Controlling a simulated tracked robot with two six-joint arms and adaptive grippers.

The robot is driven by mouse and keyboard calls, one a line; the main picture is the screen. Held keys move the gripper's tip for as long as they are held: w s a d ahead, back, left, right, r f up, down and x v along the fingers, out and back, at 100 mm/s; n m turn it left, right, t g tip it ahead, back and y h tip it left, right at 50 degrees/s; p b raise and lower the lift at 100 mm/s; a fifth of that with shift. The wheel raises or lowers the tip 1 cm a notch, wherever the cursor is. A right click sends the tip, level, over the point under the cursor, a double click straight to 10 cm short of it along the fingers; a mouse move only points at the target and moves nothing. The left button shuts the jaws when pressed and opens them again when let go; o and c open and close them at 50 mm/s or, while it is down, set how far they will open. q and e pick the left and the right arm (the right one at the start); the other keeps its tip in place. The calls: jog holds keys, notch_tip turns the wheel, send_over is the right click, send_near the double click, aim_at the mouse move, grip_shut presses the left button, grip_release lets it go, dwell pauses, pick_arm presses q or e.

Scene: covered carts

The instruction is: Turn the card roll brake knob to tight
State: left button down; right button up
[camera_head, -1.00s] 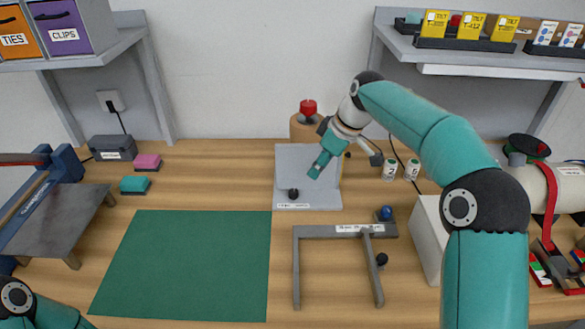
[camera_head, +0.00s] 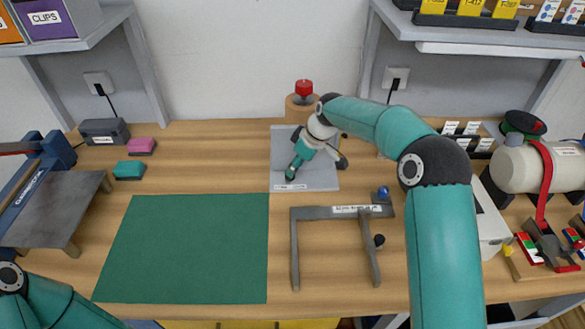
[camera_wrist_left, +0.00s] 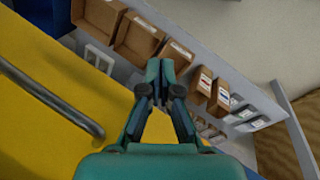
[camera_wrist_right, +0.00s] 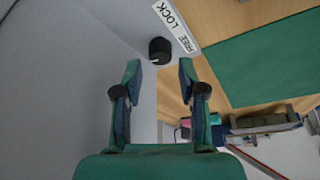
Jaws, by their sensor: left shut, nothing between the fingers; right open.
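My right gripper (camera_head: 291,174) is over the front part of a grey panel (camera_head: 318,178), and its fingers hide the panel's knob in the head view. In the right wrist view my right gripper (camera_wrist_right: 160,66) is open. A black round knob (camera_wrist_right: 160,50) stands just beyond its fingertips, roughly between them and apart from them. A white label (camera_wrist_right: 176,25) beside it reads FREE and LOCK. No label reading tight or card roll is legible. My left gripper (camera_wrist_left: 160,68) is shut and empty, near a yellow surface and shelf boxes; only its arm shows in the head view.
A grey frame (camera_head: 295,250) with a blue knob (camera_head: 383,193) and a black knob (camera_head: 379,240) lies in front. A red-topped post (camera_head: 304,88) stands behind the panel. A cream cylinder (camera_head: 522,168) with a red strap is at right. The green mat (camera_head: 190,245) is clear.

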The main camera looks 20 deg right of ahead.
jog(key=shift+x, duration=1.85)
